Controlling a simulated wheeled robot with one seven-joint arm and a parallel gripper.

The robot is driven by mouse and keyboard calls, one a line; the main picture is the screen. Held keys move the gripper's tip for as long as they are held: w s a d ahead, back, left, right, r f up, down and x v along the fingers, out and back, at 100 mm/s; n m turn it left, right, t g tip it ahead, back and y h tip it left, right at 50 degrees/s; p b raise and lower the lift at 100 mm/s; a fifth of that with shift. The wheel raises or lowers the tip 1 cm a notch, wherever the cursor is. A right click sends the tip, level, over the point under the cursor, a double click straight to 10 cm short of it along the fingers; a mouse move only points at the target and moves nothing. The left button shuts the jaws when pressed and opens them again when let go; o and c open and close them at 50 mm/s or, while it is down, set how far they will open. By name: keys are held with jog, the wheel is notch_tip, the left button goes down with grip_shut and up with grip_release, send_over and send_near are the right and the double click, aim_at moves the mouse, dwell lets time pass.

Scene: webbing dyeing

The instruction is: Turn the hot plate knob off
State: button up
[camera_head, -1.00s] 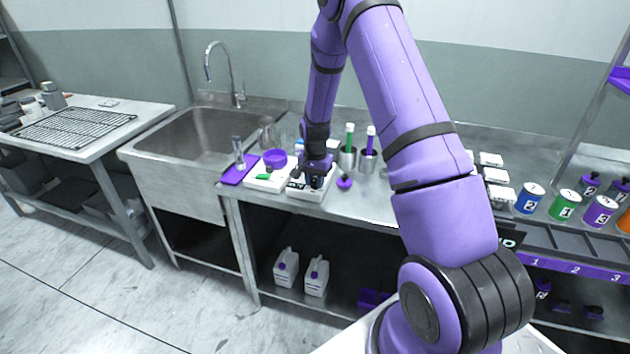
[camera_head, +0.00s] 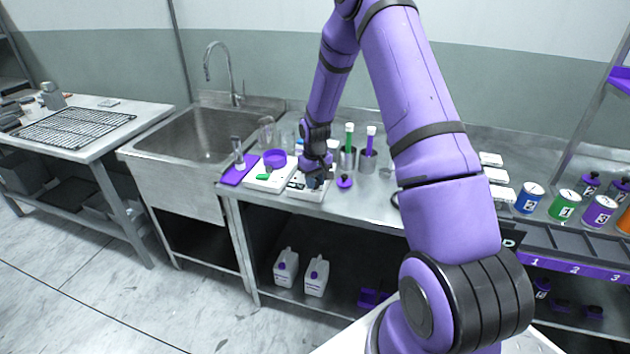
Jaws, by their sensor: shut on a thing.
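The hot plate (camera_head: 300,192) is a white box with a dark-marked front, on the steel counter right of the sink. My gripper (camera_head: 313,184) is down at its front right part, fingers low against it. The fingers are small and dark here, and they appear shut on the hot plate's knob, which they and the wrist hide. I cannot see which way the knob points.
Left of it stands a white device (camera_head: 271,185) with a purple bowl (camera_head: 275,158) and a purple tray (camera_head: 239,171). Metal cups (camera_head: 366,161) with green and purple handles stand behind right. A purple knobbed item (camera_head: 344,181) lies close right.

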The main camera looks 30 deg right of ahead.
jog(key=n, duration=0.4)
jog(key=shift+n, duration=0.4)
dwell(0.4)
jog(key=o, duration=0.9)
notch_tip(320, 180, up, 10)
jog(key=shift+f, duration=0.1)
jog(key=shift+r, duration=0.5)
